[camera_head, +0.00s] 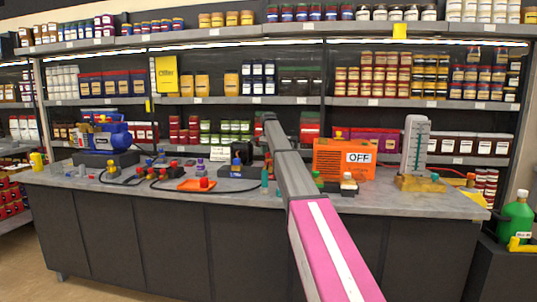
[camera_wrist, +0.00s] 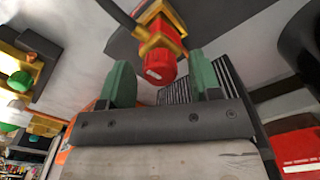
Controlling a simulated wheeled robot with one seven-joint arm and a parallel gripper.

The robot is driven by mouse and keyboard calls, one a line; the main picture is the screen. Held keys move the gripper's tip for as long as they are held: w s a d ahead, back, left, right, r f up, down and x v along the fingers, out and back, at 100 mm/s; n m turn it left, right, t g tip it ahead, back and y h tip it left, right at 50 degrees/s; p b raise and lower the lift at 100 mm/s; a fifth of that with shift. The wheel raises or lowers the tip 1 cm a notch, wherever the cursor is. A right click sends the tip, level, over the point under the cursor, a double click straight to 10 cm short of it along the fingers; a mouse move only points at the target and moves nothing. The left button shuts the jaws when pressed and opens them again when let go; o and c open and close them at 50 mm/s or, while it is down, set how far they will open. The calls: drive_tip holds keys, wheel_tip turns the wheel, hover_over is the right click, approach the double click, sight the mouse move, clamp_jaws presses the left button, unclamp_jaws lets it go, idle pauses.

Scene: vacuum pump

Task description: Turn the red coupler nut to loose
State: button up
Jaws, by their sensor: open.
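In the wrist view a red coupler nut (camera_wrist: 160,62) with a white mark on its face sits in a yellow fitting (camera_wrist: 166,22) with a black hose beside it. My gripper (camera_wrist: 161,78) is open, with one green finger to each side of the nut. A gap shows between the nut and each finger, and I cannot tell how deep the nut lies between them. In the head view my pink and grey arm reaches over the bench, and its end hides part of the bench top. I cannot pick out this nut for certain there.
An orange pump box (camera_head: 345,157) marked OFF stands just right of my arm. A gauge stand (camera_head: 414,145) is further right. An orange tray (camera_head: 190,186), hoses and several small fittings lie to the left, beside a blue machine (camera_head: 105,137). Stocked shelves stand behind.

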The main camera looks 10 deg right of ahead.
drive_tip(key=shift+r, duration=0.1)
wheel_tip(320, 180, up, 10)
drive_tip(key=shift+f, duration=0.25)
drive_tip(key=shift+r, duration=0.6)
